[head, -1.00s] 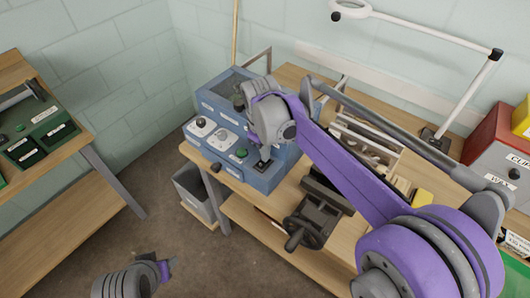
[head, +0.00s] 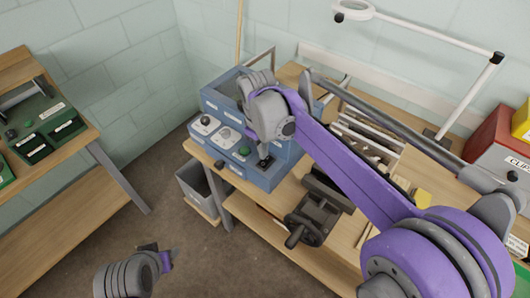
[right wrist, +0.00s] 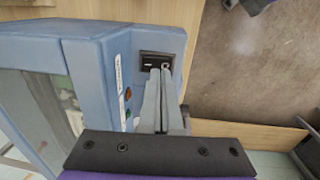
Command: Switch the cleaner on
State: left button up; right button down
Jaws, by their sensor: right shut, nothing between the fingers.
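The cleaner is a blue boxy machine (head: 268,180) at the left end of the workbench, with white labels, knobs and a green button on its sloping front. It fills the left of the right wrist view (right wrist: 90,50). A black rocker switch (right wrist: 150,62) with white marks is set in its blue face. My right gripper (right wrist: 161,74) is shut and empty, its fingertips at the switch and covering part of it; contact is not certain. In the head view my right gripper (head: 263,160) is over the panel's right end. My left gripper (head: 163,256) hangs low, away from the machine; its jaws are unclear.
A dark vise (head: 313,215) is on the bench right of the cleaner. A grey bin (head: 195,185) stands below. A red box (head: 495,140) and a magnifier lamp (head: 470,95) are at the right. Another bench (head: 75,150) with a green box is at the left.

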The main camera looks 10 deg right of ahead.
pick_arm(q)
jog(key=shift+w+r, duration=0.25)
jog(key=shift+r, duration=0.55)
pick_arm(e)
notch_tip(320, 180, up, 11)
jog(key=a, duration=0.1)
jog(key=shift+s, duration=0.45)
pick_arm(q)
jog(key=shift+s, duration=0.1)
